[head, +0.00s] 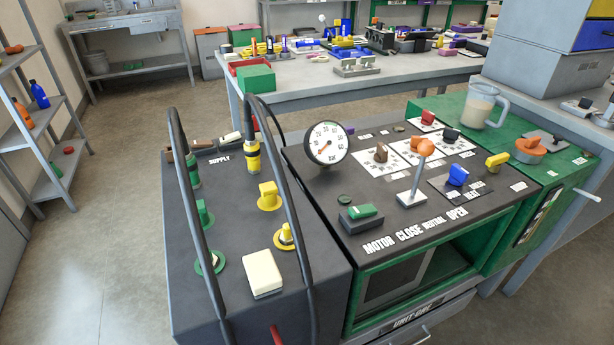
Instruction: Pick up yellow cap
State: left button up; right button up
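A yellow cap-like block (268,192) sits on a round yellow flange on the dark top of the cart's left section. Nearer the front, a second yellow flange (285,237) carries a smaller yellow fitting with a dark part on it. I cannot tell for certain which of these is the yellow cap. A yellow hose connector (252,155) stands upright behind them. Neither of my grippers is in view.
Two black hoses (285,190) arch over the left section, one close to the yellow parts. A green fitting (204,213), a cream box (262,273) and a pressure gauge (327,143) stand nearby. A lever (414,175) rises from the right panel.

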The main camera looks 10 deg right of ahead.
aim_at(269, 191)
jog(key=i+j+z, duration=0.2)
jog(key=j, duration=0.85)
jog(key=j+z, duration=0.25)
jog(key=j, duration=0.75)
jog(key=j+z, duration=0.2)
jog(key=j, duration=0.9)
jog(key=k+j+z, duration=0.1)
jog(key=j+z, duration=0.15)
jog(key=j, duration=0.8)
